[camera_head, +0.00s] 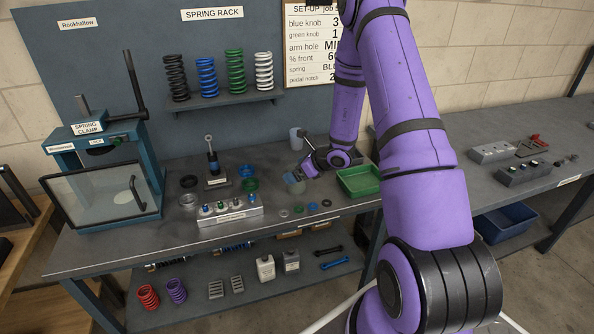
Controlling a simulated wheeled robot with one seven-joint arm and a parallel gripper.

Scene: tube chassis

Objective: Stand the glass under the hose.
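A small translucent blue-grey cup, which looks like the glass (293,184), is near the middle of the workbench. My gripper (302,174) reaches down to it from the right, its tip at or against the cup's right side. The view is too small to tell whether the fingers are closed on the cup or beside it, or whether the cup touches the bench. I cannot make out a hose; my arm covers much of the right of the bench.
A green tray (359,181) lies just right of my gripper. A metal block with coloured knobs (230,211), a damper (213,165) and loose rings are to the left. A spring clamp (105,165) with a clear guard stands far left.

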